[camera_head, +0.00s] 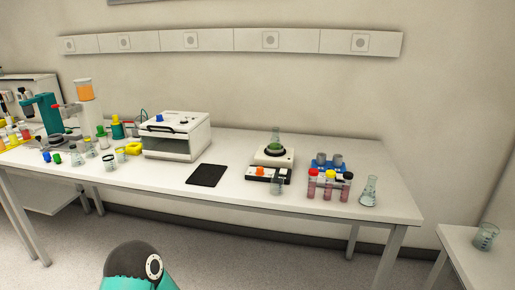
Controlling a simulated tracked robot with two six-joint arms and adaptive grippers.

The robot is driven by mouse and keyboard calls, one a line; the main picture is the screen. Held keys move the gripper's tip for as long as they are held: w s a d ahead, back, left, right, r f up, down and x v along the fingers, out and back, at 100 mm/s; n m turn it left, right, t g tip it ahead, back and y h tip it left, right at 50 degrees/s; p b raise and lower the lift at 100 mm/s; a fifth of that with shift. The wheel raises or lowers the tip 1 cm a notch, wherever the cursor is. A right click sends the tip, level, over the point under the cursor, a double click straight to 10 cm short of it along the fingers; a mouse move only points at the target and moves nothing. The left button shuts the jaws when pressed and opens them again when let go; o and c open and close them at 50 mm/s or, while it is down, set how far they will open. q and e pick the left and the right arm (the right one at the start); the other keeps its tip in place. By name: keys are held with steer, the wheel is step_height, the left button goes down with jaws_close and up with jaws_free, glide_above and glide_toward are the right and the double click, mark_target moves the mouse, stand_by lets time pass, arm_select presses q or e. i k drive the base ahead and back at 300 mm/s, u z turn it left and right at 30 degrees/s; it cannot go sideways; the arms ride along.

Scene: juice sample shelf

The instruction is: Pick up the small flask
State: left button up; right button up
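A clear conical flask (369,191) stands upright near the right end of the long white table (240,190). Another small flask (275,139), with something green in it, sits on a white device (273,157) to its left. More small glass vessels (91,149) stand among items at the table's left; their exact shapes are too small to tell. I cannot tell from size alone which flask is the small one. Neither of my grippers is in view; only a teal and black link of mine shows at the bottom.
A rack with colour-capped tubes (329,187) stands just left of the conical flask, with a beaker (277,185) further left. A black mat (206,175) lies before a white box-shaped machine (178,136). A side table (470,255) at right holds a beaker (485,237).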

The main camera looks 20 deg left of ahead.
mark_target(275, 143)
steer(key=u, duration=0.65)
steer(key=i, duration=0.95)
steer(key=u, duration=0.05)
